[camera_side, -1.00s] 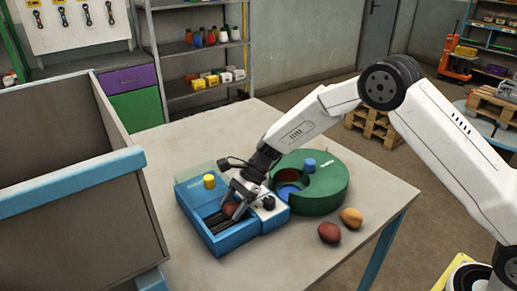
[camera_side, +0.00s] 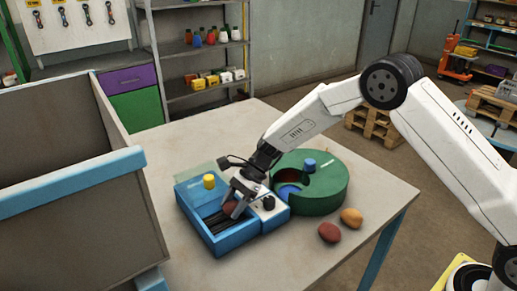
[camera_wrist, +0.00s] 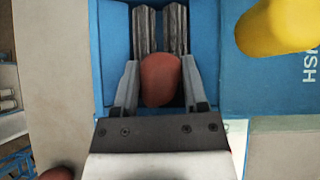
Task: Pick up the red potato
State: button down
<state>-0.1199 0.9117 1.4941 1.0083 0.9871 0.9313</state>
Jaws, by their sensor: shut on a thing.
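A red potato (camera_wrist: 160,80) is between the two fingers of my gripper (camera_wrist: 160,92) in the wrist view, and the fingers are shut on it. In the side view my gripper (camera_side: 236,207) points down into the blue box (camera_side: 222,244), and part of the held red potato (camera_side: 230,207) shows between the fingers. Dark ridged rollers lie in the box under the potato. I cannot tell whether the potato touches them. Another red potato (camera_side: 329,232) lies on the table near its right edge, next to a tan potato (camera_side: 352,217).
A green round unit (camera_side: 322,197) with a blue knob stands right of the box. A yellow button (camera_side: 209,181) rises from the box's back corner. A large grey bin with a blue rim (camera_side: 80,180) stands at left. The table's back left is clear.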

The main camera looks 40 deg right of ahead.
jog(key=shift+r, duration=0.7)
jog(key=s+d+r, duration=0.4)
jog(key=s+r, duration=0.7)
jog(key=s, duration=0.2)
jog(key=shift+s, duration=0.2)
jog(key=shift+r, duration=0.1)
